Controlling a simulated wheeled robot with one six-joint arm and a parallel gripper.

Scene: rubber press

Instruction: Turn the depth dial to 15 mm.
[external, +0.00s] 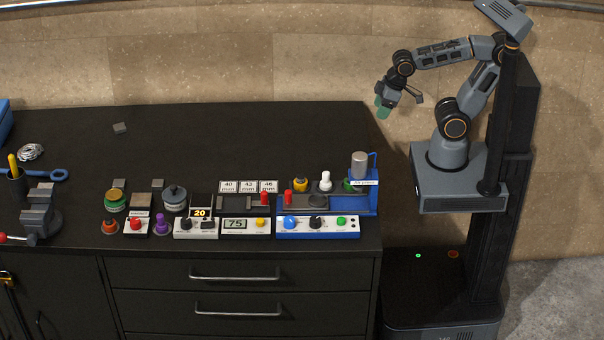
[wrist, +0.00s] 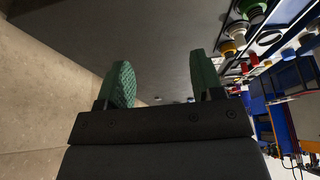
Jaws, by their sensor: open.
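A black knob (external: 185,222) sits on a white box under a display reading 20 (external: 201,212). Another black knob (external: 315,222) sits between a blue knob (external: 290,222) and a green button (external: 341,220) on the blue-based panel. The dial markings are too small to read, so I cannot tell which is the depth dial.
A blue press stand with a grey cylinder (external: 360,163) rises at the bench's right end. A box displaying 75 (external: 235,224) stands mid-row. A vise (external: 40,213) is at the left. The back of the bench (external: 250,135) is mostly clear.

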